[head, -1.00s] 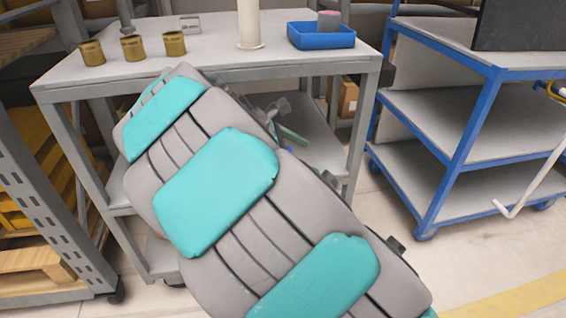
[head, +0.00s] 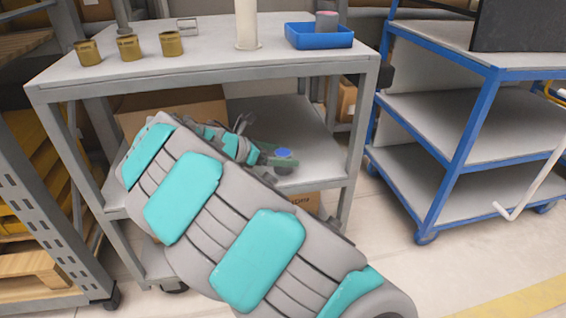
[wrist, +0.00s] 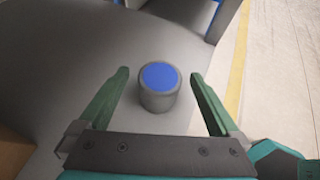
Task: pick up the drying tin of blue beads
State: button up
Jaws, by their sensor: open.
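The tin of blue beads (head: 284,160) is a small grey cylinder with a blue top. It stands upright on the middle shelf of the grey cart (head: 250,104). In the wrist view the tin (wrist: 158,86) is between and a little beyond the fingertips of my gripper (wrist: 158,73). The green fingers are spread wide, with a gap on each side of the tin. In the head view my gripper (head: 272,160) reaches in at shelf height beside the tin, and its fingers partly overlap the tin's near side.
The cart's top carries several brass tins (head: 129,47), a white cylinder (head: 247,24) and a blue tray (head: 319,36) holding a pinkish tin. A cardboard box (head: 180,110) is on the middle shelf at left. The shelf right of the tin is clear. A blue cart (head: 455,150) stands at right.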

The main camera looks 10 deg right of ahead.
jog(key=shift+w+d+f, duration=0.25)
jog(key=shift+d+f, duration=0.05)
jog(key=shift+d, duration=0.25)
jog(key=c, duration=1.5)
